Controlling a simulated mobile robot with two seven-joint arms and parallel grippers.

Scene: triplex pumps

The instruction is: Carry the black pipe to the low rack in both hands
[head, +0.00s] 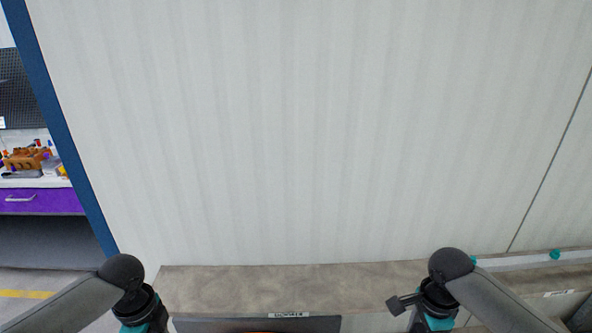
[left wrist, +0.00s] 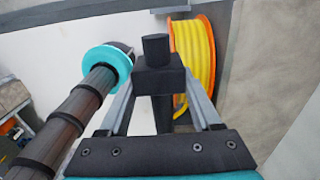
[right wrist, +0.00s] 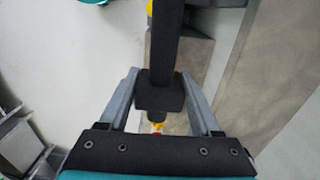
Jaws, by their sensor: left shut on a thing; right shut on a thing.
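The black pipe shows in the left wrist view as a dark bar with a square block (left wrist: 158,78) and a short round end above it. My left gripper (left wrist: 157,95) is shut on this block. In the right wrist view the black pipe (right wrist: 166,40) runs up from another square block (right wrist: 160,93), and my right gripper (right wrist: 160,98) is shut on that block. In the head view both forearms reach down to the bottom edge; the grippers and pipe are out of that frame. I cannot make out the low rack for certain.
A pale wall (head: 300,130) fills the head view, with a grey-brown ledge (head: 230,285) at its foot. A yellow hose reel (left wrist: 195,55) and a dark ribbed cylinder (left wrist: 78,110) with a teal collar are close by my left gripper. A purple-drawer bench (head: 35,200) stands far left.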

